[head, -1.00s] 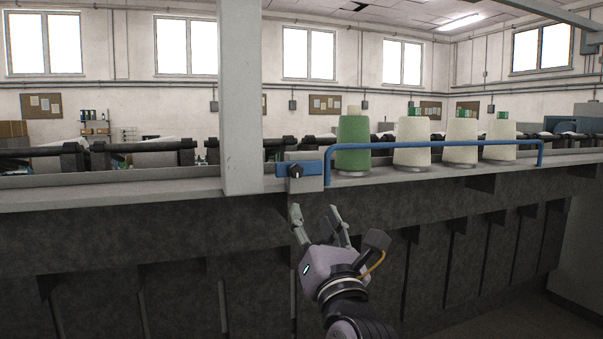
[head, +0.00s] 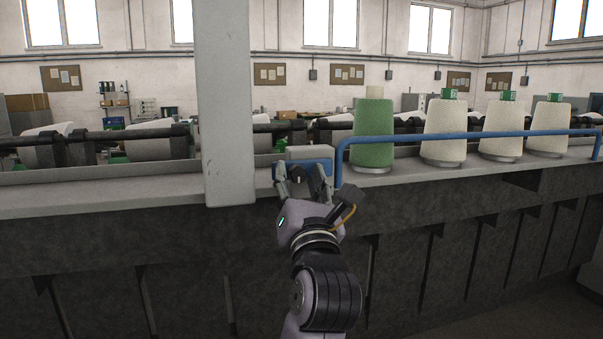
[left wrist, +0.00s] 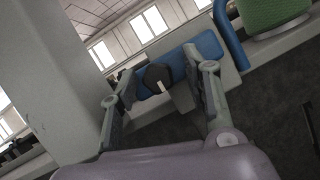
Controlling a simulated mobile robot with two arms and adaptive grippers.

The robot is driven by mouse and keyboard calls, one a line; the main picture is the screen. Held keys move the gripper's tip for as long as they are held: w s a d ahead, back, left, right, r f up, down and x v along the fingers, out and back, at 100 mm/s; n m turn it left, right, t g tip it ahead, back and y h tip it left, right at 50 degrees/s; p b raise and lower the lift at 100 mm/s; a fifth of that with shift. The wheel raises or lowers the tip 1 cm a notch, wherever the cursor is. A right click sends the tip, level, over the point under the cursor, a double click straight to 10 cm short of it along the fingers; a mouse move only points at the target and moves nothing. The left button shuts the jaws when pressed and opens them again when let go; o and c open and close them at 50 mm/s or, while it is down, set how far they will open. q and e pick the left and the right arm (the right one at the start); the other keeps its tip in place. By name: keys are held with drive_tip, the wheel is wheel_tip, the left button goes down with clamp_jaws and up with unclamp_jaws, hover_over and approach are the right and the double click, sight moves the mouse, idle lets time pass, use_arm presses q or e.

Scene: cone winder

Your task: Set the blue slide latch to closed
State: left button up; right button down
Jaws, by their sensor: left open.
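The blue slide latch (left wrist: 206,46) is a blue bar on a grey block at the machine's front edge. A dark round knob (left wrist: 157,76) with a pale mark sits on its front. In the head view the latch (head: 322,168) is partly hidden behind my left gripper (head: 302,174). The left gripper is open. In the left wrist view its two fingers (left wrist: 158,88) stand on either side of the knob, and I cannot tell whether they touch it. My right gripper is in neither view.
A grey post (head: 226,100) stands just left of the latch. A blue rail (head: 470,136) begins just right of it, in front of a green cone (head: 373,135) and several white cones (head: 445,133). The dark machine front (head: 150,245) lies below.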

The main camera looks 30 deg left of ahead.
use_arm(q)
drive_tip(key=shift+s, duration=0.2)
clamp_jaws()
idle(0.4)
